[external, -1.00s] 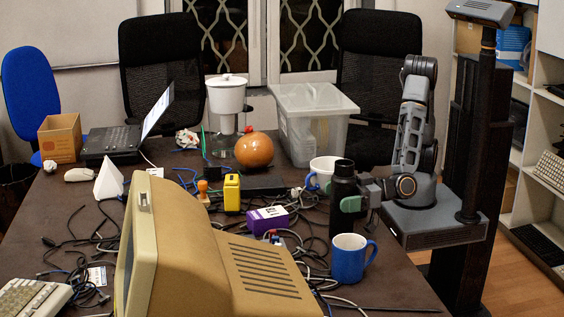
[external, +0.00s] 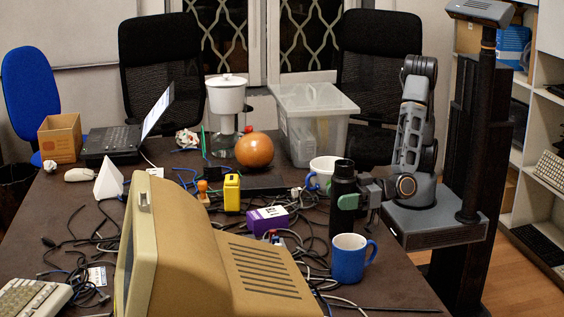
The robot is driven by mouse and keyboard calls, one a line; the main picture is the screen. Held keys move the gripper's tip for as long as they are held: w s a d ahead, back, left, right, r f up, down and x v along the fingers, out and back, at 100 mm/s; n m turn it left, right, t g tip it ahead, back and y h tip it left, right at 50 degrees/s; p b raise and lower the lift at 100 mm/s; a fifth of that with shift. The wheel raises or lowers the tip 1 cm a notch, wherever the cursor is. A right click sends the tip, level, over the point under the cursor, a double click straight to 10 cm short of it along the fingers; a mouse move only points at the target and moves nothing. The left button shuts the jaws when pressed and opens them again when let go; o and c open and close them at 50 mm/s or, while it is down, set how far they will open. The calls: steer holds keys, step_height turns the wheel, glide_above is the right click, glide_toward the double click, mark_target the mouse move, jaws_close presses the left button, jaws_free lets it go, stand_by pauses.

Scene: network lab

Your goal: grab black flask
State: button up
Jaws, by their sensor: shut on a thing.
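The black flask (external: 343,181) stands upright at the right side of the table in the external view. My gripper (external: 347,201) is at its middle, with a green pad against the flask's front, and is shut on it. The far finger is hidden behind the flask. The flask's lower end is partly hidden behind the blue mug, so I cannot tell whether it touches the table.
A blue mug (external: 349,259) stands just in front of the flask, and a white-and-blue mug (external: 323,172) just behind it. A purple box (external: 267,220), loose cables and a beige monitor (external: 215,265) lie to the left. A clear bin (external: 313,120) stands behind.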

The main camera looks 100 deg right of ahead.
mark_target(333, 186)
steer(key=shift+r, duration=0.15)
steer(key=shift+r+p, duration=0.4)
steer(key=shift+r, duration=1)
steer(key=s+d+r+b, duration=0.1)
steer(key=s+d+r, duration=0.7)
steer(key=s, duration=0.3)
steer(key=shift+s+r+b, duration=0.15)
steer(key=shift+r+b, duration=0.25)
steer(key=shift+r, duration=0.5)
steer(key=shift+s+r, duration=0.1)
steer(key=shift+r, duration=0.1)
